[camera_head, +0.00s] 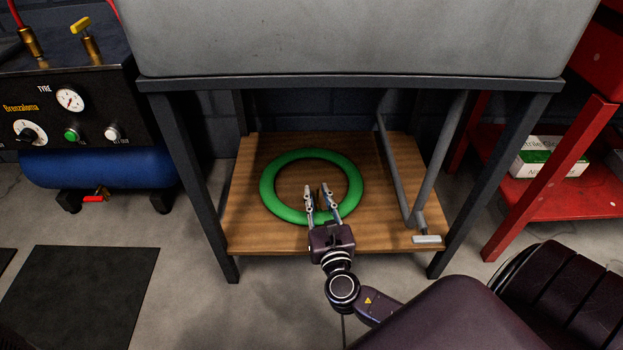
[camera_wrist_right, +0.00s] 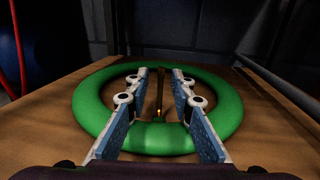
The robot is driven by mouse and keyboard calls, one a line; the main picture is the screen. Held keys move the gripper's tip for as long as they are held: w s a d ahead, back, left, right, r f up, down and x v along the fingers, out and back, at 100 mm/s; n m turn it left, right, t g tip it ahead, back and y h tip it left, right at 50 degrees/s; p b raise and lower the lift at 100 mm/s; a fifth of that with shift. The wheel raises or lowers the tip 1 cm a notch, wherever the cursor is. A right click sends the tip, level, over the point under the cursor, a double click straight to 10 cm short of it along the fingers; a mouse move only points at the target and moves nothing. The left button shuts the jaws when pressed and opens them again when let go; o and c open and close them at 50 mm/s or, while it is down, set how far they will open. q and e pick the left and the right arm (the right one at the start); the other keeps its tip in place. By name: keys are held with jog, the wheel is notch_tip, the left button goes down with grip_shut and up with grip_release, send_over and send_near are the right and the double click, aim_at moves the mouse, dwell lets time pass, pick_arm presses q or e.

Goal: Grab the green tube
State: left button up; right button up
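The green tube (camera_head: 272,171) is a ring lying flat on the wooden lower shelf (camera_head: 400,160) under a grey basin. My right gripper (camera_head: 322,194) is over the near side of the ring, with its fingers apart and nothing held between them. In the right wrist view the open fingers (camera_wrist_right: 168,100) straddle the near part of the green tube (camera_wrist_right: 88,105). A thin dark stem with a brass-coloured part, likely the tube's valve (camera_wrist_right: 160,95), stands between the fingers. I cannot tell whether the fingers touch the tube. My left gripper is not in view.
The grey basin (camera_head: 350,35) overhangs the shelf on dark metal legs (camera_head: 184,170). A grey bent pipe (camera_head: 394,165) stands on the shelf's right side. A compressor with a blue tank (camera_head: 105,168) is at left, a red rack (camera_head: 540,205) at right. A dark mat (camera_head: 80,295) lies on the floor.

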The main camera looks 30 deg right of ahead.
grip_shut()
jog(key=shift+r, duration=0.1)
